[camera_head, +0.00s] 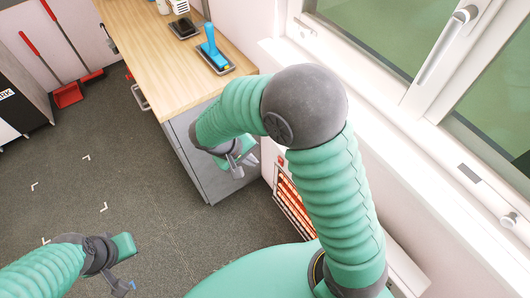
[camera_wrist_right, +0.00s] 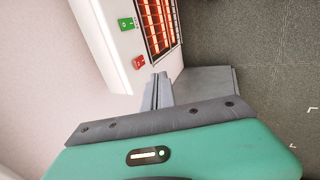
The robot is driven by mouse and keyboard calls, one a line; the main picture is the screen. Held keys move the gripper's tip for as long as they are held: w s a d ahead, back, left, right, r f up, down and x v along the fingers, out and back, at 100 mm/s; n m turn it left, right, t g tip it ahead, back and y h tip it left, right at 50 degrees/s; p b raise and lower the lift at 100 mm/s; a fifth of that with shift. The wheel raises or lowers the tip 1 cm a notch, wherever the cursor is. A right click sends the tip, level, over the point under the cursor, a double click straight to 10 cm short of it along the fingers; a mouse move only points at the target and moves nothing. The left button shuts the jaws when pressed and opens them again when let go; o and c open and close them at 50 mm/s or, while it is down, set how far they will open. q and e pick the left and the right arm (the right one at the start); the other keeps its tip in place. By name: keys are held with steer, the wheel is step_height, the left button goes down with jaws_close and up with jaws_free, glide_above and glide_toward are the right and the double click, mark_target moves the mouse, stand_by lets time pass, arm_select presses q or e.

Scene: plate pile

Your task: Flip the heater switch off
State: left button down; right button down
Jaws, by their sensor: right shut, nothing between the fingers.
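The heater (camera_head: 292,208) is a white unit with a glowing orange grille, low against the wall under the window. In the right wrist view the heater (camera_wrist_right: 155,60) shows its white side panel, with a green switch (camera_wrist_right: 126,24) and a red switch (camera_wrist_right: 138,62). My right gripper (camera_head: 240,165) is shut and empty, beside the heater's top end. In the right wrist view its fingertips (camera_wrist_right: 160,76) are just below and right of the red switch; I cannot tell whether they touch. My left gripper (camera_head: 122,284) is low at the left, away from the heater; its jaws are unclear.
A wooden-topped counter (camera_head: 150,60) with a grey side stands left of the heater, close to my right gripper. A blue brush (camera_head: 211,50) and a dark tray (camera_head: 183,28) lie on it. The window sill (camera_head: 390,130) runs along the right. The grey floor (camera_head: 130,180) is open.

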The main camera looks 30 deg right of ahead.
steer(key=b, duration=0.2)
glide_toward(279, 163)
step_height(279, 163, down, 4)
steer(key=a, duration=0.3)
steer(key=shift+s+d+f+p, duration=0.1)
steer(key=shift+d+p, duration=0.2)
steer(key=shift+d, duration=0.85)
steer(key=shift+d+f+p, duration=0.15)
steer(key=shift+d+p, duration=0.1)
steer(key=shift+d, duration=0.85)
steer(key=shift+d+r, duration=0.15)
steer(key=shift+d, duration=0.15)
steer(key=shift+r, duration=0.1)
